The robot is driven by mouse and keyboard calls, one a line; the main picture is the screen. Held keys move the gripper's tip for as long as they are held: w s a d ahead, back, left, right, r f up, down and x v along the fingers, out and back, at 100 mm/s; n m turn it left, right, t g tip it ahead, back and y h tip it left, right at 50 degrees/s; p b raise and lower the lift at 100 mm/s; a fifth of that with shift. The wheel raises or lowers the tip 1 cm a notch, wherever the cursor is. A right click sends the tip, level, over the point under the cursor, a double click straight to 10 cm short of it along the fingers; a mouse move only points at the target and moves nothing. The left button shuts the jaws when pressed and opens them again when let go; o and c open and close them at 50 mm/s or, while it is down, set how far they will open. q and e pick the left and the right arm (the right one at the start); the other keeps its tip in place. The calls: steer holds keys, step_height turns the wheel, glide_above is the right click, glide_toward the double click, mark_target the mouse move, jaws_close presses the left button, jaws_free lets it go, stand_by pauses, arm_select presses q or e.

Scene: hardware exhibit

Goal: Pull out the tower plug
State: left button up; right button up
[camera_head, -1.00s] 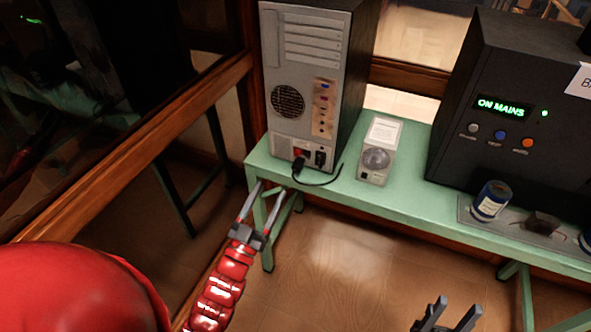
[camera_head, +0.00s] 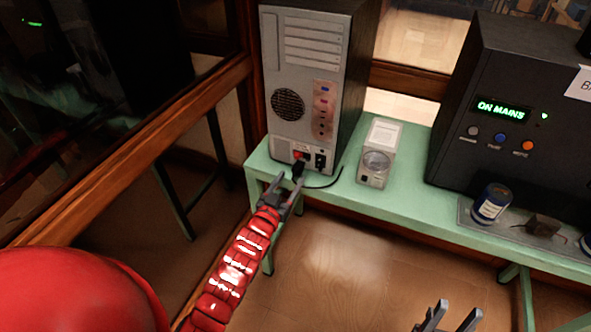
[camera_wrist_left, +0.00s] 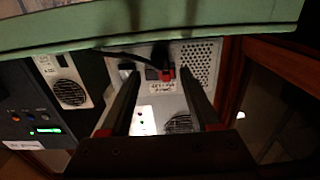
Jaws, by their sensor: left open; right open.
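The tower (camera_head: 320,60) stands on the green bench with its grey back panel facing me. Its black plug (camera_head: 298,169) sits at the socket low on that panel, beside a red switch (camera_head: 299,155), with a dark cable trailing right. My left gripper (camera_head: 290,177) is open, its fingertips just in front of and below the plug. In the left wrist view the picture is inverted; the fingers (camera_wrist_left: 159,74) are apart, with the dark plug and cable (camera_wrist_left: 125,54) between and beyond them. Whether they touch the plug I cannot tell. My right gripper (camera_head: 460,309) is open and empty, low at right.
The green bench (camera_head: 400,205) carries a small grey device (camera_head: 377,152) right of the tower and a large black unit (camera_head: 510,110) reading "ON MAINS". A blue-and-white can (camera_head: 491,202) stands before it. A wooden-framed glass partition lies left. The floor in front is clear.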

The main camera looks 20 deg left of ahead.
mark_target(295, 172)
arm_select(q)
steer(key=w, duration=0.5)
steer(key=shift+d, duration=0.1)
steer(key=shift+s, duration=0.1)
jaws_close()
stand_by(1.2)
